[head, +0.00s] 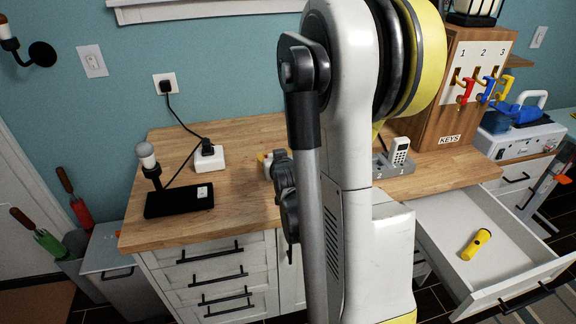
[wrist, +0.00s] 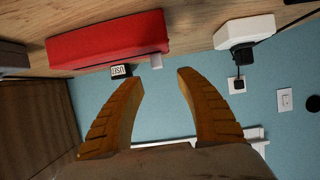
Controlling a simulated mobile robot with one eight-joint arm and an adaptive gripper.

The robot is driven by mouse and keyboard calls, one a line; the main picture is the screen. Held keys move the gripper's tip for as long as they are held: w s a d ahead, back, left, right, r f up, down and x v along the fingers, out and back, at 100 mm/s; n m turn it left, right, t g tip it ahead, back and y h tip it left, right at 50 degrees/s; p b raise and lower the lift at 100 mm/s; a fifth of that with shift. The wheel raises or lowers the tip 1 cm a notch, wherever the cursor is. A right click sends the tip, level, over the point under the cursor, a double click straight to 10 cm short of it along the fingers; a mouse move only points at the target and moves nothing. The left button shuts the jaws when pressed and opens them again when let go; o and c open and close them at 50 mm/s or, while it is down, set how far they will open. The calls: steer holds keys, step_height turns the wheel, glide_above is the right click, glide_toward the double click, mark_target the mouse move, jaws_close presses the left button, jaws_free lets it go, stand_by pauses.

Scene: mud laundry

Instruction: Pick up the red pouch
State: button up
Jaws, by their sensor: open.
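A red, block-like item (wrist: 105,40), which looks like the red pouch, lies on the wooden counter in the upper left of the wrist view, where the scene appears upside down. In the head view it does not show; my arm blocks the middle of the counter. My gripper (wrist: 160,76) is open and empty. Its two orange fingers point up the wrist picture toward the counter, with the red item apart from them, beyond and to the left of the tips. In the head view my gripper is mostly hidden behind my arm.
A white adapter (head: 209,159) with a black plug and cord, and a black lamp base (head: 179,200), stand on the counter's left. At right are a key cabinet (head: 466,90) and an open drawer (head: 463,222) holding a yellow flashlight (head: 476,243).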

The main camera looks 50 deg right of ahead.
mark_target(271, 154)
steer(key=shift+w+d+f+b, duration=0.3)
steer(key=shift+w+f, duration=0.1)
steer(key=shift+f, duration=0.05)
steer(key=x, duration=0.2)
steer(key=b+x, duration=0.1)
steer(key=x, duration=0.1)
steer(key=shift+f+b, duration=0.3)
steer(key=shift+s+r, duration=0.1)
jaws_close()
